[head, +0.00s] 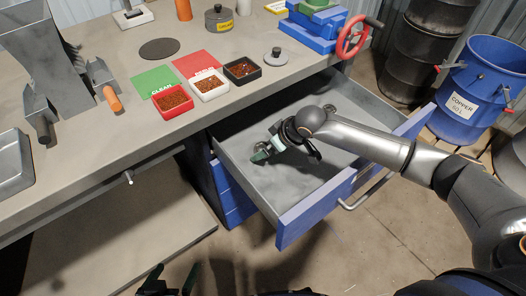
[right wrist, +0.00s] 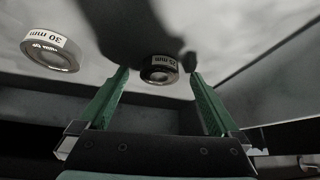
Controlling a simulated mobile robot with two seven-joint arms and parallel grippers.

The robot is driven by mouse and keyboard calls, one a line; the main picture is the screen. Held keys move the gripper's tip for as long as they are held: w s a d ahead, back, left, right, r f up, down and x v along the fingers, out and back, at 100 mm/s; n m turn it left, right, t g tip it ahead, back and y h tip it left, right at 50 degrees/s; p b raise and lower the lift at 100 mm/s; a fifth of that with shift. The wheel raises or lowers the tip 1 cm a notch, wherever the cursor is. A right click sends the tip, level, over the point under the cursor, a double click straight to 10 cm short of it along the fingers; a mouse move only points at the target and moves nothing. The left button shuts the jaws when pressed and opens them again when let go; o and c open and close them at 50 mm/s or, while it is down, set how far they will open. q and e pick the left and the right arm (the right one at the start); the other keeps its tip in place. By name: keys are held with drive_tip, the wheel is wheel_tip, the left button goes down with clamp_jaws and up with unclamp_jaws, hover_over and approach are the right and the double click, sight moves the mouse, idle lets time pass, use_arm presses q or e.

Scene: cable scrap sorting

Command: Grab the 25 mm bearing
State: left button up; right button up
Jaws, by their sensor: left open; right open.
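The 25 mm bearing (right wrist: 158,76) is a dark ring with a white label, on the pale drawer floor in the right wrist view. My right gripper (right wrist: 160,74) is open, its two green fingers on either side of the bearing in that picture. Whether they are level with it or touch it, I cannot tell. In the head view my right gripper (head: 268,150) is low inside the open drawer, and I cannot make out the bearing there. My left gripper (head: 172,276) is open and empty at the bottom edge of the head view.
A 30 mm bearing (right wrist: 50,50) lies left of the 25 mm one. The drawer (head: 232,176) has walls close around my right gripper. The workbench (head: 80,180) holds red, white and black trays. A blue copper bin (head: 480,85) stands at the right.

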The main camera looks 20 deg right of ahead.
drive_tip(key=shift+w+f, duration=0.15)
drive_tip(key=shift+f, duration=0.1)
drive_tip(key=shift+c, duration=0.3)
clamp_jaws()
idle(0.4)
